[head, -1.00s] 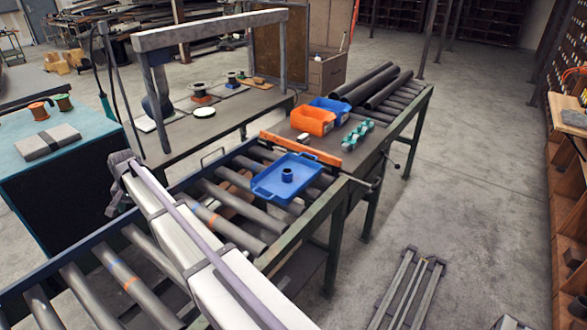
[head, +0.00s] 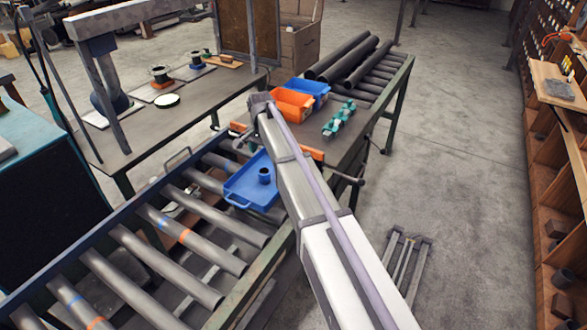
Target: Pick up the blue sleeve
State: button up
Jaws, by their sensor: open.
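The blue sleeve (head: 264,176) is a small, dark blue, hollow ring standing upright in a shallow blue tray (head: 236,197). The tray rests on the roller conveyor, close to its far end. My gripper cannot be made out; the arm's far end is turned away behind the bend. Nothing is seen touching the sleeve.
An orange bar (head: 311,153) crosses the conveyor's far end, partly behind my arm. Beyond stand an orange bin (head: 291,104), a blue bin (head: 318,90), teal fittings (head: 339,119) and dark pipes (head: 343,57). A grey gantry (head: 128,17) stands over the left bench. The floor at right is mostly clear.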

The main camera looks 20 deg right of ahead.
aim_at(264, 171)
jog(key=f+b, duration=0.3)
jog(key=f, duration=0.1)
jog(key=f+b, duration=0.2)
jog(key=shift+s+a+b, duration=0.1)
jog(key=shift+a+b, duration=0.25)
jog(key=shift+a, duration=0.05)
notch_tip(264, 171, down, 5)
jog(key=b, duration=0.5)
jog(key=shift+f, duration=0.1)
jog(key=shift+r, duration=0.25)
jog(key=c, duration=1.2)
notch_tip(264, 171, up, 10)
jog(key=p, duration=1)
jog(key=shift+r, duration=0.15)
